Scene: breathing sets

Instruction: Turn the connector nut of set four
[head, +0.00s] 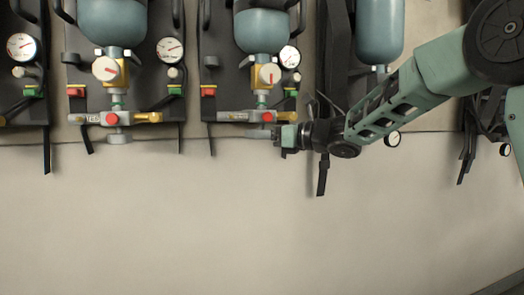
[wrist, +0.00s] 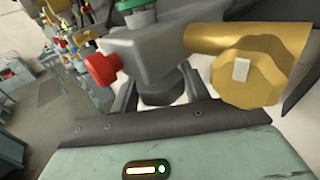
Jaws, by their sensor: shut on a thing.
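My gripper (head: 260,134) reaches in from the right, under the grey manifold (head: 243,116) of the breathing set in the middle of the head view. Its fingers are shut on the connector nut. In the wrist view the dark connector nut (wrist: 163,93) sits below the grey valve block (wrist: 150,50), with a finger on each side. The nut is mostly hidden by the fingers in the head view. I cannot read a set number here. A red knob (wrist: 103,66) is left of the nut and a brass knob (wrist: 243,75) is right of it.
A neighbouring set on the left has its own grey nut (head: 118,138). A blue-grey cylinder (head: 380,30) hangs behind my arm at right. Black straps (head: 322,175) hang near my wrist. The pale surface below the sets (head: 190,220) is clear.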

